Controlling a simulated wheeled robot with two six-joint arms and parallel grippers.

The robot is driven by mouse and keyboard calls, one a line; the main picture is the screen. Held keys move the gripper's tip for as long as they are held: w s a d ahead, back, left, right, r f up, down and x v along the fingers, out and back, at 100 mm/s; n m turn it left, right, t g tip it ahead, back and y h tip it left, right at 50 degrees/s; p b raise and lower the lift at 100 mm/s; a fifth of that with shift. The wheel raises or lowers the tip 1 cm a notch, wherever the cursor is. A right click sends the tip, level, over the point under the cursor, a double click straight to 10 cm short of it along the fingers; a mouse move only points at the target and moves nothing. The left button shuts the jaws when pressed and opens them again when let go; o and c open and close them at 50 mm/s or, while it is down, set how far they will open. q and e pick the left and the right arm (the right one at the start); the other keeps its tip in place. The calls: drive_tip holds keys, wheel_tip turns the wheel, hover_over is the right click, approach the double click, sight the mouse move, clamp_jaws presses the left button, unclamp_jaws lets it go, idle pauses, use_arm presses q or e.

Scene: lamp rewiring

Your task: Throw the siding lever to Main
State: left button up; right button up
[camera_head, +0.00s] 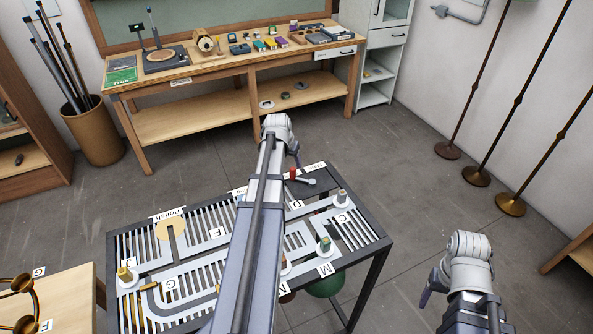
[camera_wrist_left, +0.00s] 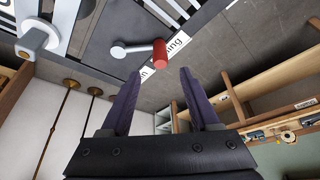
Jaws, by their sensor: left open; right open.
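The siding lever (camera_head: 304,181) is a short grey arm with a red grip, on a dark plate at the far edge of the slatted table. My left gripper (camera_head: 294,156) is open and empty. In the left wrist view its fingertips (camera_wrist_left: 160,74) lie on either side of the red grip's line, apart from it. My right gripper (camera_head: 430,290) is open and empty, right of the table.
The slatted table (camera_head: 376,250) carries lettered tracks and several square-topped posts (camera_head: 325,245). My left arm hides its middle. A wooden workbench (camera_head: 190,75) stands behind, with small items on top. Brown poles (camera_head: 480,110) stand at right. The floor between is clear.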

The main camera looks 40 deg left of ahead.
sight(293, 169)
use_arm(q)
drive_tip(key=b+x, duration=0.6)
drive_tip(key=x, duration=0.1)
drive_tip(key=shift+f, duration=0.25)
drive_tip(key=shift+r, duration=0.1)
clamp_jaws()
idle(1.1)
